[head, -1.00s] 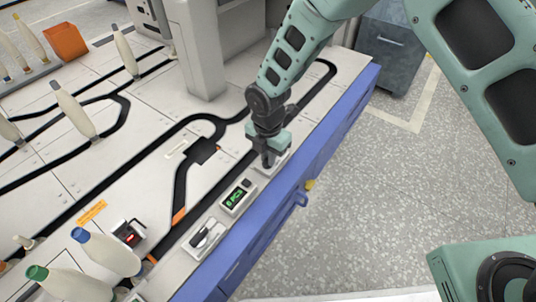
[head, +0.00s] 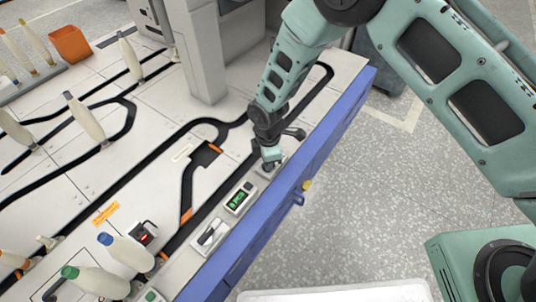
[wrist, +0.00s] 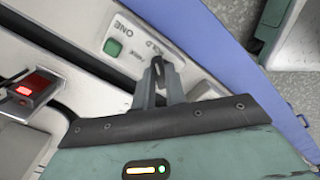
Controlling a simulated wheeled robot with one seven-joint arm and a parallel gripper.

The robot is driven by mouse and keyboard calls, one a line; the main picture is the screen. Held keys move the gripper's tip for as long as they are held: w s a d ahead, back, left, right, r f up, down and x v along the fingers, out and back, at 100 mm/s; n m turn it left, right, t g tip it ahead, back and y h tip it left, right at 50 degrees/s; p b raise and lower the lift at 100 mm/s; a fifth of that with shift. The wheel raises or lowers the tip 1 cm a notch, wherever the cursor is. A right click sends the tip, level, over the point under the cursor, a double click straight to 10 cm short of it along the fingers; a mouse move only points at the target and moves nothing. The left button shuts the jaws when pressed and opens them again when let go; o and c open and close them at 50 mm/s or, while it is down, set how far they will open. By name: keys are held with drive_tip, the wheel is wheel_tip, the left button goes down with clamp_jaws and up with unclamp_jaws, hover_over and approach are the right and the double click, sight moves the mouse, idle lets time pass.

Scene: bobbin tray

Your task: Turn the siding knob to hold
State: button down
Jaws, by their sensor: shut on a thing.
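My gripper (head: 268,164) is down at the far control plate (head: 280,160) along the front edge of the bench. Its jaws are shut on the siding knob, which the fingers mostly hide in the head view. In the wrist view the fingertips (wrist: 158,72) close around the dark knob (wrist: 157,63). The white plate (wrist: 140,35) there carries the words "ONE" and "HOLD", the latter partly covered, and a green button (wrist: 113,47). I cannot tell exactly where the knob points.
A counter display (head: 239,198) and another plate with a dark knob (head: 209,236) lie along the same edge. Black tracks (head: 120,205) cross the bench. Upright bobbins (head: 125,248) stand at the left, and an orange bin (head: 71,43) is at the back.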

drive_tip(key=m+p, duration=0.3)
drive_tip(key=m, duration=0.2)
drive_tip(key=shift+s+r+m, duration=0.1)
drive_tip(key=shift+r+m, duration=0.05)
drive_tip(key=shift+m, duration=0.15)
drive_tip(key=shift+m+p, duration=0.8)
drive_tip(key=shift+m, duration=1.4)
drive_tip(key=c, duration=1.4)
unclamp_jaws()
drive_tip(key=shift+c, duration=0.2)
wheel_tip(320, 180, up, 17)
drive_tip(key=p, duration=0.4)
